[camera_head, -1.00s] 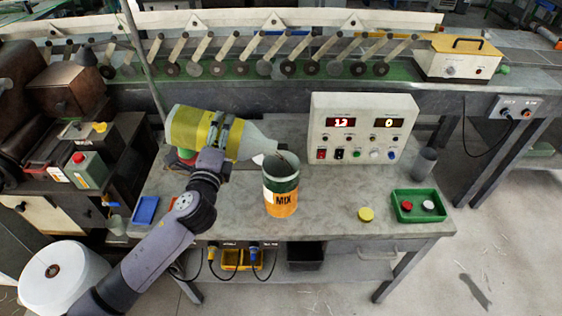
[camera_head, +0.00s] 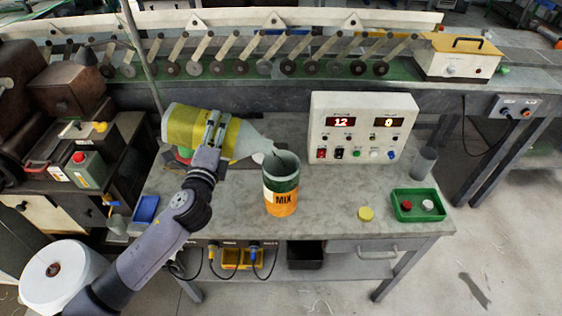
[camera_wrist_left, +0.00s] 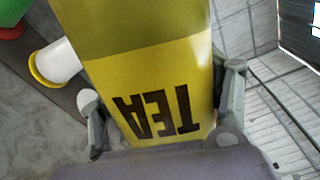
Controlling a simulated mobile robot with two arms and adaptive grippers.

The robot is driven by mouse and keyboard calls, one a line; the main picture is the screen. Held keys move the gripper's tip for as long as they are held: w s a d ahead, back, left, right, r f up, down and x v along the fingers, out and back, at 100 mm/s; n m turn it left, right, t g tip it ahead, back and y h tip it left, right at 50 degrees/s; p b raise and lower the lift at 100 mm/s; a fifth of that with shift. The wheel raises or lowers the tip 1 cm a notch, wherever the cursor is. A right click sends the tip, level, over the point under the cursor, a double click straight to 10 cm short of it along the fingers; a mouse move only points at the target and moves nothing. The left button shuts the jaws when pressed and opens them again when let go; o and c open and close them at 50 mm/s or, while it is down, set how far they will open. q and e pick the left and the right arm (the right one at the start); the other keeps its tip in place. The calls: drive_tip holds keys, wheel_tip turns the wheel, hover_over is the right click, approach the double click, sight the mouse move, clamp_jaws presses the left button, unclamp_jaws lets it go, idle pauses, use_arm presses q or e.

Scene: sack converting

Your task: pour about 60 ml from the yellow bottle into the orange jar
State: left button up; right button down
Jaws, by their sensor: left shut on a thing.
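The yellow bottle (camera_head: 186,127) has a yellow band and a pale grey-green shoulder and neck. It lies tipped over, its neck pointing right and slightly down toward the orange jar's mouth. My left gripper (camera_head: 213,137) is shut around its middle; the left wrist view shows the fingers on both sides of its yellow "TEA" label (camera_wrist_left: 160,95). The orange jar (camera_head: 281,203), with a green upper band and a "MIX" label, stands upright on the bench. A small dark streak shows at the bottle mouth; I cannot tell whether it is liquid. The jar's inside level is hidden. My right gripper is out of view.
A control box (camera_head: 361,128) with two lit displays stands behind and right of the jar. A yellow disc (camera_head: 366,213), a green tray (camera_head: 397,208) with small caps and a grey cup (camera_head: 423,162) are on the right. A blue tray (camera_head: 146,209) is at left.

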use_arm(q)
drive_tip(key=shift+d+r+p, duration=0.1)
drive_tip(key=shift+r+p, duration=0.2)
drive_tip(key=shift+p, duration=0.1)
idle(0.4)
drive_tip(key=f+n+b, duration=0.1)
drive_tip(key=f+b, duration=0.1)
drive_tip(key=b, duration=0.1)
drive_tip(key=a+f+n+b, duration=0.1)
drive_tip(key=f+b, duration=0.1)
drive_tip(key=b, duration=0.1)
drive_tip(key=shift+f+n, duration=0.15)
drive_tip(key=shift+n, duration=0.15)
drive_tip(key=shift+w, duration=0.1)
drive_tip(key=shift+f+n+b, duration=0.55)
drive_tip(key=shift+n+b, duration=0.15)
drive_tip(key=shift+b, duration=0.45)
drive_tip(key=shift+r, duration=0.1)
idle(0.4)
